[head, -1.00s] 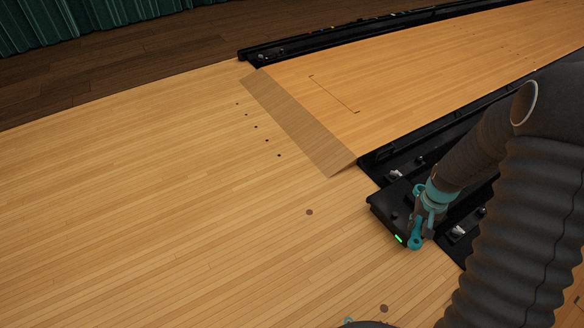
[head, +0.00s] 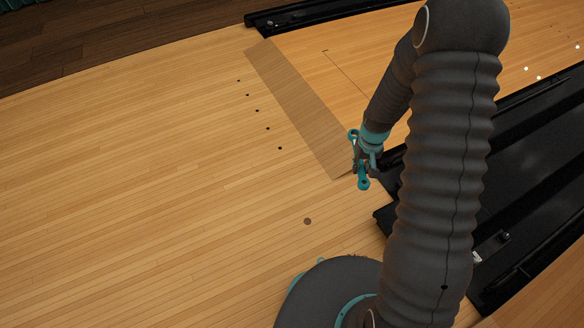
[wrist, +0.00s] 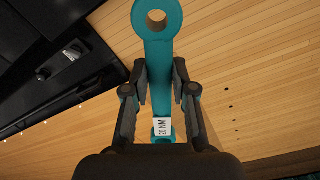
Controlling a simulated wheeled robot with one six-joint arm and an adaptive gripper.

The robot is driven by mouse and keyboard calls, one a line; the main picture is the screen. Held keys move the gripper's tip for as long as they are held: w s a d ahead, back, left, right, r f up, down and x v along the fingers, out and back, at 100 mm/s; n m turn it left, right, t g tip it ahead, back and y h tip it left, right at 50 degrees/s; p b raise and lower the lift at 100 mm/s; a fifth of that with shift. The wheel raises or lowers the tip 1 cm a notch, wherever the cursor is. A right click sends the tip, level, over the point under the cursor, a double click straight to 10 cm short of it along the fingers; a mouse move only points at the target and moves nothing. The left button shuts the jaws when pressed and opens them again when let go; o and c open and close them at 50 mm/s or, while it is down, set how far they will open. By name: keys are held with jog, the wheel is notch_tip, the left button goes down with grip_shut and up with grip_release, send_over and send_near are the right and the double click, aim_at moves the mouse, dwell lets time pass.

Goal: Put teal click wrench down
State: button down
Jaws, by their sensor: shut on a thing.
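The teal click wrench (wrist: 160,60) is between the fingers of my gripper (wrist: 160,92) in the wrist view. Its ring end with a round hole points away from me, and a white label reading "20 NM" shows near my palm. In the head view the wrench (head: 363,182) hangs at the end of my arm, with my gripper (head: 364,161) shut on it. It appears to be held above the wooden floor, near the tan strip's lower end. My gripper's fingers partly hide its middle.
The pale lane floor (head: 150,190) is wide and clear on the left. A darker tan strip (head: 300,110) crosses it. A black gutter structure (head: 515,165) with small fittings lies at the right, partly behind my arm. Dark planks (head: 90,45) lie at the back left.

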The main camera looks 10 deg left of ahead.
jog(key=s+a+f+n+b, duration=0.1)
jog(key=a+f+n, duration=0.1)
jog(key=f, duration=0.6)
jog(key=s+a+f+n+b, duration=0.1)
jog(key=a+f+n, duration=0.2)
jog(key=f, duration=0.5)
jog(key=shift+s+a+f+b, duration=0.2)
jog(key=shift+f+b, duration=0.1)
jog(key=shift+f, duration=0.1)
jog(key=b, duration=0.1)
send_over(309, 198)
notch_tip(309, 198, down, 7)
jog(key=shift+d, duration=0.15)
jog(key=shift+f+b, duration=0.4)
jog(key=shift+f, duration=1.45)
jog(key=c, duration=0.9)
grip_release()
jog(key=shift+c, duration=0.2)
